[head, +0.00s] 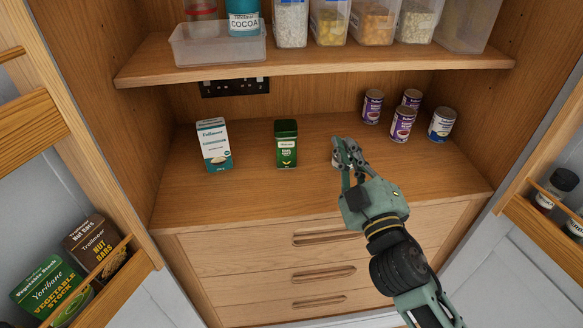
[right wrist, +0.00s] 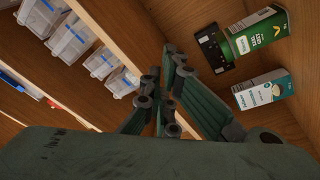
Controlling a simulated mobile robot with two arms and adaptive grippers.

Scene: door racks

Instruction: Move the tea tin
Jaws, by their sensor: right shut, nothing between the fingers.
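The green tea tin (head: 286,144) stands upright on the wooden counter, left of my right gripper and apart from it. It also shows in the right wrist view (right wrist: 257,38), at the upper right. My right gripper (head: 347,148) is shut with nothing between its fingers, above the counter to the right of the tin. In the right wrist view its fingers (right wrist: 165,85) are together at the middle. A small pale thing shows partly behind the fingers in the head view; I cannot tell what it is. My left gripper is not in view.
A white and teal carton (head: 214,145) stands left of the tin. Several cans (head: 402,124) stand at the back right. A shelf (head: 330,62) with containers overhangs the counter. Door racks hold boxes (head: 97,247) at left and jars (head: 555,188) at right. The counter's front is clear.

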